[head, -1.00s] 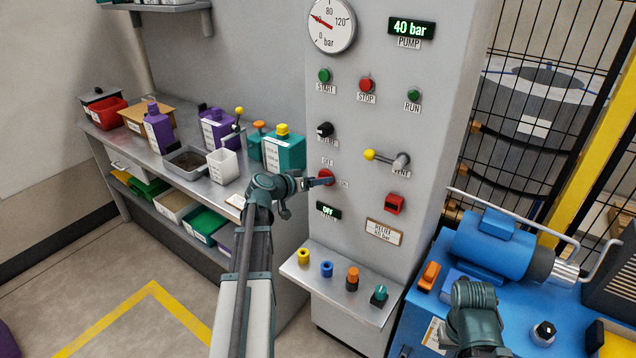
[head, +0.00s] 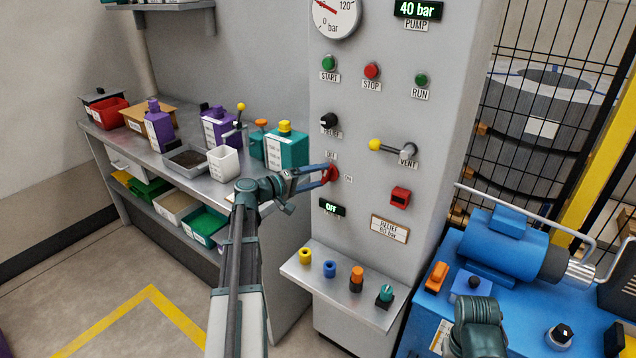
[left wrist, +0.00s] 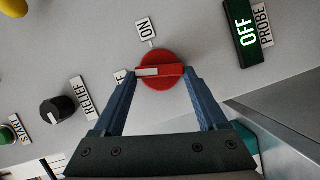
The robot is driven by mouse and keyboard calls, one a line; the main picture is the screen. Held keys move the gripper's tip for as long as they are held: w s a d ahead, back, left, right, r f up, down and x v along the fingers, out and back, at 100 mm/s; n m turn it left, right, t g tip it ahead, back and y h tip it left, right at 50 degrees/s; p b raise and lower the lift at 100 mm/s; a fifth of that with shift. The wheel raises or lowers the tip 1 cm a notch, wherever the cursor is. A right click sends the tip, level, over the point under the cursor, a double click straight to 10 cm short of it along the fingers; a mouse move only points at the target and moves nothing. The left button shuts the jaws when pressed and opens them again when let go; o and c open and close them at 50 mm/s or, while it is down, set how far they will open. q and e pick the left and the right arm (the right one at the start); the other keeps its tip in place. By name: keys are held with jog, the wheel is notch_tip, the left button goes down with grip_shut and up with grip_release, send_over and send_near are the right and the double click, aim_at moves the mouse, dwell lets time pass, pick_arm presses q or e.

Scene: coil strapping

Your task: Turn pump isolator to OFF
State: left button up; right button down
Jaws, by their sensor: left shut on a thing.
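The pump isolator is a red round knob (head: 333,173) with a raised bar, on the grey panel front. In the left wrist view the knob (left wrist: 158,82) has its white-marked bar end pointing left, at a label partly hidden by a finger, of which an F shows. The ON label (left wrist: 147,29) is above it there. My left gripper (head: 326,175) is shut on the knob's bar, with one blue finger at each end in the left wrist view (left wrist: 160,74). My right gripper is out of view; part of my right arm shows at the bottom right.
The lit OFF display (head: 332,207) sits below the knob, and the black relief knob (head: 328,121) above it. The yellow-tipped vent lever (head: 390,147) and a red block (head: 400,195) are to the right. A ledge (head: 322,292) with several coloured parts juts out below.

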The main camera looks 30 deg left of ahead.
pick_arm(q)
jog(key=shift+f+n+t+h+b, duration=0.3)
jog(key=shift+n+t+b, duration=0.1)
jog(key=shift+n+b, duration=0.75)
jog(key=shift+n, duration=0.35)
jog(key=o, duration=1.3)
jog(key=v, duration=1.4)
jog(key=shift+f, duration=0.2)
jog(key=shift+w, duration=0.1)
